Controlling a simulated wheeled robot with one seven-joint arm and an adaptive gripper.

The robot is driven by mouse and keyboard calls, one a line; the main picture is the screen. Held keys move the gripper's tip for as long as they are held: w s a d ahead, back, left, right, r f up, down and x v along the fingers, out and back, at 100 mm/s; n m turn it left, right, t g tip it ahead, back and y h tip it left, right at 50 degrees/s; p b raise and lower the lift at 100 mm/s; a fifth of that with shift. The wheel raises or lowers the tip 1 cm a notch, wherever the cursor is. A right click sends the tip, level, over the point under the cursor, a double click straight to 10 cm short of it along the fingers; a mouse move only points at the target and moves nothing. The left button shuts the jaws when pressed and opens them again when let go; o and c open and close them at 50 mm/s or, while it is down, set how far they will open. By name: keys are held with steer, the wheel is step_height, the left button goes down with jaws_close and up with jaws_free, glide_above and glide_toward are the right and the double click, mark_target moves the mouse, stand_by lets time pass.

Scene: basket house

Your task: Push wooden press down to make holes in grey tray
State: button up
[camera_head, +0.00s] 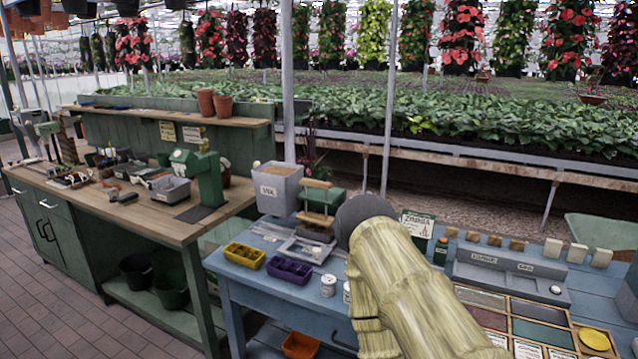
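The wooden press (318,184) stands at the back of the blue table, left of my arm. It has pale wooden bars over a green body, with a dark block low at its front. A shallow pale grey tray (307,249) lies in front of it. I cannot tell whether the tray has holes, or whether it reaches under the press. My pale yellow arm fills the lower middle, its dark round end near the press's right side. The gripper's fingers do not show; the arm may hide them.
A grey bin (277,195) stands left of the press. Yellow (244,255) and purple (289,270) pot trays and a white can (328,286) sit in front. A green lever machine (207,178) stands on the wooden bench. A sectioned board (540,331) lies right.

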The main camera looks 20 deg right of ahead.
jaws_close()
stand_by(1.0)
